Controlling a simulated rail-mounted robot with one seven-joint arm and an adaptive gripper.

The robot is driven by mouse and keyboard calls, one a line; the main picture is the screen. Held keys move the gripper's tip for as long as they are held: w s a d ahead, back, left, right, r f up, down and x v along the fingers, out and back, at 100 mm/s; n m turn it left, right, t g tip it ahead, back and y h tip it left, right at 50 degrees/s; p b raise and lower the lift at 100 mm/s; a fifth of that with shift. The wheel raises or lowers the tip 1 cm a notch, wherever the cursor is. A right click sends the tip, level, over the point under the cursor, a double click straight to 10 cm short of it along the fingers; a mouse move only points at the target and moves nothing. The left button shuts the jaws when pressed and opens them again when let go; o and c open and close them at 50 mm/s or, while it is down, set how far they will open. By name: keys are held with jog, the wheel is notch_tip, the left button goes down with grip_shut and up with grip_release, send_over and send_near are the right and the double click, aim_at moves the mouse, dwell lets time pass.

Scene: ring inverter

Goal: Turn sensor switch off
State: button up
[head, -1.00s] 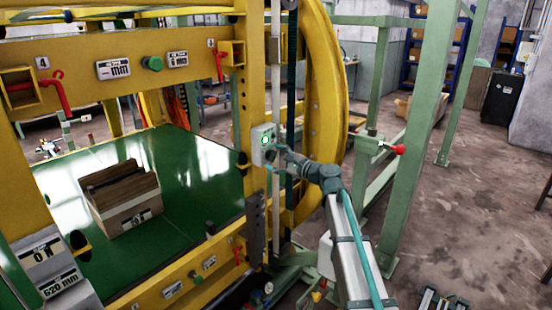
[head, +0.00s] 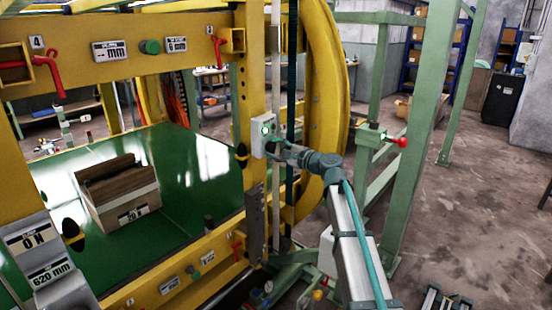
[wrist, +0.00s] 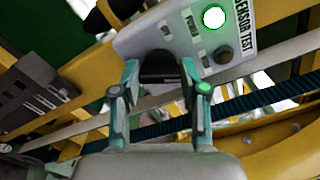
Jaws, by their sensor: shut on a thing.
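The sensor box (head: 263,126) is a small light-grey unit on the yellow upright, with a lit green lamp. In the wrist view the box (wrist: 165,38) carries a "SENSOR TEST" label, a bright green-white lamp (wrist: 214,17) and a dark round button (wrist: 222,55). A black switch knob (wrist: 160,66) sits at its lower edge. My gripper (wrist: 159,78) is shut on this knob, one finger on each side. In the head view my gripper (head: 277,149) touches the box from the right. Which position the switch is in cannot be read.
A large yellow ring (head: 330,100) stands right behind my gripper. A green post (head: 420,140) and a red knob (head: 402,142) stand to the right. Open floor (head: 470,220) lies beyond.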

jog(key=n+b, duration=1.3)
jog(key=b, duration=0.5)
jog(key=shift+f, duration=0.1)
jog(key=o, duration=1.1)
jog(key=shift+o, duration=0.2)
jog(key=v, duration=1.2)
